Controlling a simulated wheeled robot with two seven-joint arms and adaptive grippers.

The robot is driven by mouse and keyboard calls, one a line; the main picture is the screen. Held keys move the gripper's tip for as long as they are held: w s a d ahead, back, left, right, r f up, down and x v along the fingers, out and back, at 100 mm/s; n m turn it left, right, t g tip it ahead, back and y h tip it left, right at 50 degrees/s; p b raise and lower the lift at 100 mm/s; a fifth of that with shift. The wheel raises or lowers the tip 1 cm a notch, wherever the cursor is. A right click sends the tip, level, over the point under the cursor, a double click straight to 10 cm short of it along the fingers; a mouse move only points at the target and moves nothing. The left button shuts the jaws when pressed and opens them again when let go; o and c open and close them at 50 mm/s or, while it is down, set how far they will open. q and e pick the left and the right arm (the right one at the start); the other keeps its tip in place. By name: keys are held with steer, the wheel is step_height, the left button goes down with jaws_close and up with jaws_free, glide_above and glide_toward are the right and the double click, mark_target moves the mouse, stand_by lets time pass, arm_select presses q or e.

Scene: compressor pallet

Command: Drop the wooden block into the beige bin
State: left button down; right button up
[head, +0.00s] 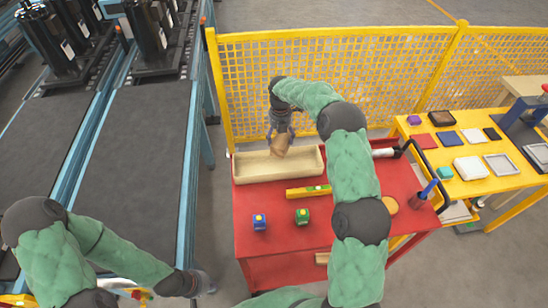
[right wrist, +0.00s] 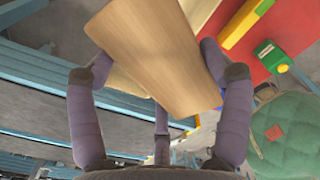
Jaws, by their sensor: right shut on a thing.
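The wooden block (head: 281,145) is light brown and tilted. My right gripper (head: 279,128) is shut on it and holds it over the beige bin (head: 262,173). In the right wrist view the block (right wrist: 155,55) fills the space between the fingers of my right gripper (right wrist: 158,80). The bin is a long, shallow tray at the back left of the red table; part of its inside is hidden behind the block. My left gripper (head: 203,283) is low beside the red table's left side, apart from the block and bin; its fingers are too small to read.
On the red table (head: 275,240) are a yellow level (head: 307,192), a blue tape measure (head: 259,222) and a green one (head: 302,216). A yellow mesh fence (head: 330,80) stands behind. A conveyor (head: 135,190) runs at left. A yellow table (head: 480,165) with several small items stands at right.

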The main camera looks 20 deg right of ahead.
steer(key=shift+w+f, duration=0.3)
steer(key=shift+s+f+b, duration=0.15)
steer(key=shift+f+b, duration=0.4)
steer(key=shift+b, duration=0.05)
steer(key=shift+f+b, duration=1.45)
steer(key=shift+f, duration=0.75)
steer(key=o, duration=1.2)
steer(key=shift+o, duration=0.2)
steer(key=shift+r, duration=0.1)
step_height(320, 180, up, 12)
steer(key=shift+f, duration=0.1)
